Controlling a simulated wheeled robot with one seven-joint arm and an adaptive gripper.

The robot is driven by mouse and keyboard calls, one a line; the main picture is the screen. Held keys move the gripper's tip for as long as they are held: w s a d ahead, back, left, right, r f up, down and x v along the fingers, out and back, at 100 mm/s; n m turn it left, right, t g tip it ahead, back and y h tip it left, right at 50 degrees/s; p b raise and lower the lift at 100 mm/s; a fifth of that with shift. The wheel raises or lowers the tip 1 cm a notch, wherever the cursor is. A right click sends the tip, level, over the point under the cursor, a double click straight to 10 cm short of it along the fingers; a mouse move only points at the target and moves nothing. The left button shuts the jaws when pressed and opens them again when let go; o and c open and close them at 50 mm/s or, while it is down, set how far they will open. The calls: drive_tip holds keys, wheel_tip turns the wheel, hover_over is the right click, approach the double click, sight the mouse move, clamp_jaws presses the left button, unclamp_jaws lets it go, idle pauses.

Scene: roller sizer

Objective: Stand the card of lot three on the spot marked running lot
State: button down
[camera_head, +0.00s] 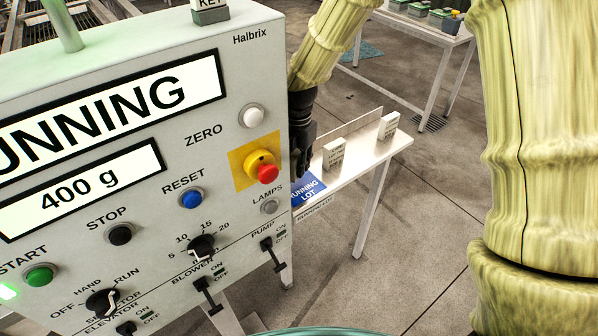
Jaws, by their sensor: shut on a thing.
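My gripper (301,172) is black and points down beside the right edge of the grey control panel, which covers part of it. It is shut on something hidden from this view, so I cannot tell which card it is. The blue spot marked RUNNING LOT (308,188) lies on the small white table, just below and right of the gripper. Its left part is behind the panel. A pale card block (334,153) stands on the table near the gripper, and another pale card block (388,126) stands farther right. Their small print is unreadable here.
The control panel (225,115) fills the left, with a red and yellow emergency button (266,172), knobs and levers. The white table (362,153) has a low back strip. A white bench (420,32) with several boxes stands farther back. Concrete floor lies open right of the table.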

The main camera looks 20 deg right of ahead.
sight(298, 151)
drive_tip(key=shift+f+p, duration=0.55)
drive_tip(key=shift+f, duration=1.5)
drive_tip(key=shift+f, duration=0.15)
drive_tip(key=c, duration=1.3)
unclamp_jaws()
wheel_tip(298, 151, up, 12)
drive_tip(key=b, duration=0.3)
